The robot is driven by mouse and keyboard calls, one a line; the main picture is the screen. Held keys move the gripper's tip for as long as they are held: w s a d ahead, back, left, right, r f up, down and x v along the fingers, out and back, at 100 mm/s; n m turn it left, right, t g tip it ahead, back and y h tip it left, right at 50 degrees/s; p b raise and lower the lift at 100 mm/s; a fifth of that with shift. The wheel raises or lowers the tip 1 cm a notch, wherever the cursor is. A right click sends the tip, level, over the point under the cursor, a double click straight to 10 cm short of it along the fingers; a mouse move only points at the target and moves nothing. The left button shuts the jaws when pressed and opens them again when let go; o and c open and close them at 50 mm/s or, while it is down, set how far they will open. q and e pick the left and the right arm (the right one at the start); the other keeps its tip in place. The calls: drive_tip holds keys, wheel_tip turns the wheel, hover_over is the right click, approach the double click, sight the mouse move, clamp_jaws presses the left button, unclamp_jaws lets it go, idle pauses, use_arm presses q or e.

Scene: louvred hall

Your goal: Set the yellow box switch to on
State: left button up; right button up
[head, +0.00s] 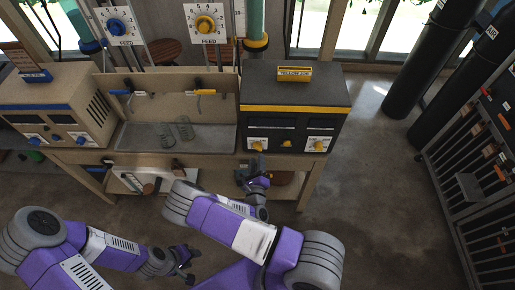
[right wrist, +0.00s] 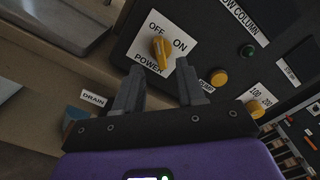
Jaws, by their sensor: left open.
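The yellow box (head: 295,98) is a dark cabinet with a yellow stripe, on the right of the bench. Its yellow power switch (head: 258,146) sits low on the front panel, at the left. In the right wrist view the switch (right wrist: 161,53) is on a white plate marked OFF, ON and POWER. Its upper end appears to point towards OFF. My right gripper (head: 254,164) is just in front of the panel, below the switch. In the right wrist view its fingers (right wrist: 160,68) are apart, with nothing between them. My left gripper (head: 187,266) is open, low and away from the bench.
A yellow pump knob (right wrist: 219,77), a green button (right wrist: 247,51) and another yellow knob (right wrist: 256,109) share the panel. A beige cabinet with blue knobs (head: 58,100) stands at the left. Coils (head: 176,133) lie on the bench.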

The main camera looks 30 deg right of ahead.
sight(257, 149)
drive_tip(key=b+x, duration=0.1)
drive_tip(key=x, duration=0.4)
drive_tip(key=shift+w+d, duration=0.2)
drive_tip(key=shift+w, duration=0.05)
clamp_jaws()
drive_tip(key=shift+r, duration=0.1)
idle(1.2)
